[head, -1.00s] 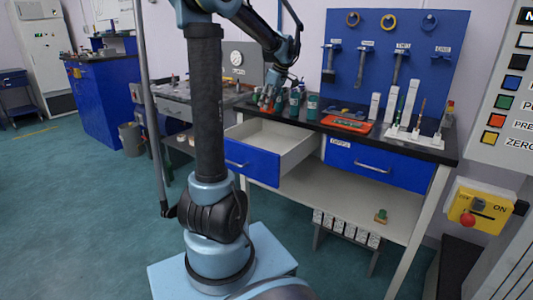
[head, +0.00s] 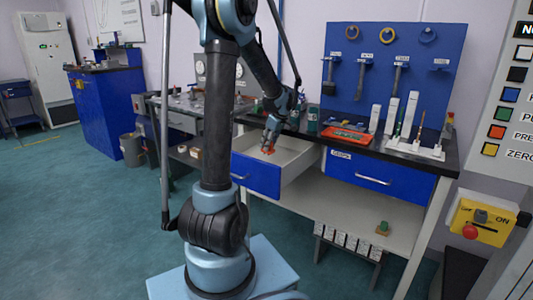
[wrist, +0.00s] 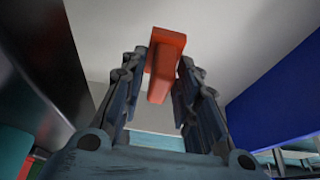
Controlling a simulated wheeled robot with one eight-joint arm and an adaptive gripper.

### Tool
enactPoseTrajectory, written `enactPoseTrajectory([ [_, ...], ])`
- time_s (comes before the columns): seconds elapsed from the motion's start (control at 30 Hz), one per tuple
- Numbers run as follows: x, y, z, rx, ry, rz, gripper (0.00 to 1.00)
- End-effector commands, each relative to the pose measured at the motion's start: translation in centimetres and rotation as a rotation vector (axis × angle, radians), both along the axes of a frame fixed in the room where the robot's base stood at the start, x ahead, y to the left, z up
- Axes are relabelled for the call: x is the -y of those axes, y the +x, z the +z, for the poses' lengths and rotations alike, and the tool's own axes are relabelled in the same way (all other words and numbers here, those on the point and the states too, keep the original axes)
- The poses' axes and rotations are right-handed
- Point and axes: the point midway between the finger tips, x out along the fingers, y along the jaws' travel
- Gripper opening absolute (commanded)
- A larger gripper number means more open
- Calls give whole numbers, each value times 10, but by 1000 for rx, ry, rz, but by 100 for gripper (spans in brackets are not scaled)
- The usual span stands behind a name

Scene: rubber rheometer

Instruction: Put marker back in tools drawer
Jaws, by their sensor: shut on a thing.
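The marker is a red-orange bar (wrist: 164,66) held between the fingers of my gripper (wrist: 160,95) in the wrist view. In the head view the marker (head: 268,150) shows as a small red-orange spot at the fingertips of my gripper (head: 269,141). The open drawer (head: 256,178) has a blue front and pale inside, and hangs out at the left of the workbench. My gripper points down into it, shut on the marker. The drawer's pale inside and blue front (wrist: 275,85) also show in the wrist view. I cannot tell whether the marker touches the drawer floor.
A shut blue drawer (head: 372,178) is to the right. The dark benchtop (head: 400,156) holds an orange tray (head: 348,135), green-labelled bottles (head: 312,118) and a white rack (head: 414,148). A blue tool board (head: 390,70) stands behind. The drawer's visible inside is otherwise empty.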

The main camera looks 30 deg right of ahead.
Motion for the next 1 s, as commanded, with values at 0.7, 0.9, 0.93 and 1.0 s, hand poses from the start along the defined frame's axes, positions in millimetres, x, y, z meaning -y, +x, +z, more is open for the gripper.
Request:
enactPoseTrajectory([
  [0.7, 0, 0, -42, 0, 0, -1, 14],
  [0.9, 0, -1, -42, 0, 0, -1, 50],
  [0.93, 0, -1, -42, 0, 0, -1, 50],
  [1.0, 0, -1, -42, 0, 0, -1, 50],
])
